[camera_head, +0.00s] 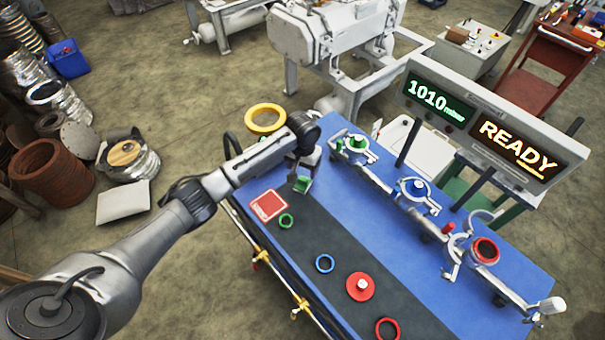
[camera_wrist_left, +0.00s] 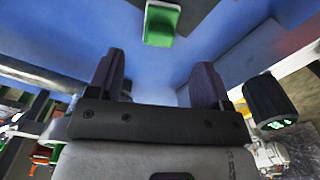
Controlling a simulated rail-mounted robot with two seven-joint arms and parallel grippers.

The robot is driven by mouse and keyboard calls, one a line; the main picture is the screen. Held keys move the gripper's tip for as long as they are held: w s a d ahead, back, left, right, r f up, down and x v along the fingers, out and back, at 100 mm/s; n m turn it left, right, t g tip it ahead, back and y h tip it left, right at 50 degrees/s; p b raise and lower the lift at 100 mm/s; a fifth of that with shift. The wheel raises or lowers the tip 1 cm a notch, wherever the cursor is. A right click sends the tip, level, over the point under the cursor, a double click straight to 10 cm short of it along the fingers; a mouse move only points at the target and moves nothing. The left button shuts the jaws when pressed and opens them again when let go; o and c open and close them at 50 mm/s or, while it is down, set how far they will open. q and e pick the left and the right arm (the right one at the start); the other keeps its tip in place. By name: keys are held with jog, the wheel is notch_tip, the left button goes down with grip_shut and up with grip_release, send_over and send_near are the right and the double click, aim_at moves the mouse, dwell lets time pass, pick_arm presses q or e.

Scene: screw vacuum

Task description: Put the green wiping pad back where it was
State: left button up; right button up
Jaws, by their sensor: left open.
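The green wiping pad (camera_head: 302,184) is a small green block at the upper left of the blue table, by the end of the dark mat. My left gripper (camera_head: 306,166) points down just above or behind the pad. In the wrist view my left gripper (camera_wrist_left: 157,80) has its two fingers wide apart with only blue surface between them. The pad lies beyond the fingertips, apart from them. My right gripper is not in view.
A pipe with clamps (camera_head: 414,190) runs along the right, below a display (camera_head: 480,120) reading 1010 and READY.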

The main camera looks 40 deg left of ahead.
aim_at(303, 179)
pick_arm(q)
jog(key=s+d+f+m, duration=0.1)
jog(key=s+d, duration=0.1)
jog(key=s+d+f, duration=0.1)
jog(key=s+d, duration=0.2)
jog(key=s+d+f+m, duration=0.1)
jog(key=s+d, duration=0.1)
jog(key=shift+s+d+f+m+t, duration=0.15)
jog(key=shift+d+f+m+t, duration=0.1)
jog(key=shift+f+m+t, duration=0.1)
jog(key=shift+m+t+h, duration=0.45)
jog(key=shift+m+h, duration=0.05)
jog(key=shift+m, duration=0.35)
jog(key=s+d+f, duration=0.1)
jog(key=s+d, duration=0.1)
jog(key=s, duration=0.1)
jog(key=s+d+f, duration=0.1)
jog(key=s+d, duration=0.1)
jog(key=s, duration=0.1)
jog(key=s+d+f, duration=0.1)
jog(key=s+d, duration=0.1)
jog(key=s, duration=0.2)
jog(key=shift+s+f, duration=0.1)
jog(key=shift+f, duration=0.2)
jog(key=s+r+t, duration=0.2)
jog(key=s+r, duration=0.2)
jog(key=s, duration=1.4)
jog(key=shift+d+r+y, duration=0.2)
jog(key=shift+y, duration=0.2)
